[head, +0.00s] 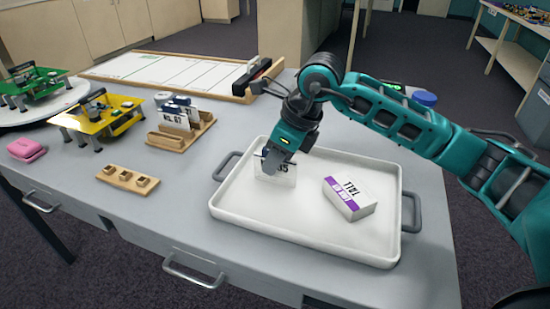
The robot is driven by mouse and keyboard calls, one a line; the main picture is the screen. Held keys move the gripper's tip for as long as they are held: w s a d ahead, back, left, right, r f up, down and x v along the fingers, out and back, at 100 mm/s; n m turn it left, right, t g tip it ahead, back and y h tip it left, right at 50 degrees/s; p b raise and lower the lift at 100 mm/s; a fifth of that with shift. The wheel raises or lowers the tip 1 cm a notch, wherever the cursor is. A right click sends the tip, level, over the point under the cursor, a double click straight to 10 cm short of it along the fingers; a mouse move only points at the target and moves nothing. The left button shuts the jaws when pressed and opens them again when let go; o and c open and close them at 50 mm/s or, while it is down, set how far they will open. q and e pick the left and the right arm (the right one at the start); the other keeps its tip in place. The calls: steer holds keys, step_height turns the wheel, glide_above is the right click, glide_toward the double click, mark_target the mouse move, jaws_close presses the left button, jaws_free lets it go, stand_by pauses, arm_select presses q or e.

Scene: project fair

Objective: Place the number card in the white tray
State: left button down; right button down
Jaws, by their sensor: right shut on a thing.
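The number card (284,176) is white with dark digits ending in 5, partly hidden by my gripper. It stands upright over the left back part of the white tray (310,237). My right gripper (270,164) is shut on the card's top edge. I cannot tell whether the card's lower edge touches the tray floor. A white and purple box marked TALL (349,198) lies in the tray to the right of the card. My left gripper is not in view.
A wooden rack (178,139) with cards stands left of the tray. A small wooden block with cubes (127,178), a pink item (26,150) and yellow (102,122) and green (32,84) models are further left. A long board (165,70) lies behind. The table front is clear.

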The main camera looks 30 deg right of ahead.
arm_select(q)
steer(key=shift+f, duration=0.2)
arm_select(e)
steer(key=c, duration=1)
jaws_free()
steer(key=shift+f, duration=0.1)
steer(key=shift+c, duration=0.2)
steer(key=shift+r+p, duration=0.3)
arm_select(q)
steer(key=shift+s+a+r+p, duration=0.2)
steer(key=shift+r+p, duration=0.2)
steer(key=shift+p, duration=0.2)
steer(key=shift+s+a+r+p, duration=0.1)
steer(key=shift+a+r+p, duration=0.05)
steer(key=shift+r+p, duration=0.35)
arm_select(e)
steer(key=v, duration=1.1)
steer(key=shift+r, duration=0.3)
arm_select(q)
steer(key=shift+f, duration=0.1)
arm_select(e)
steer(key=shift+s+d, duration=0.1)
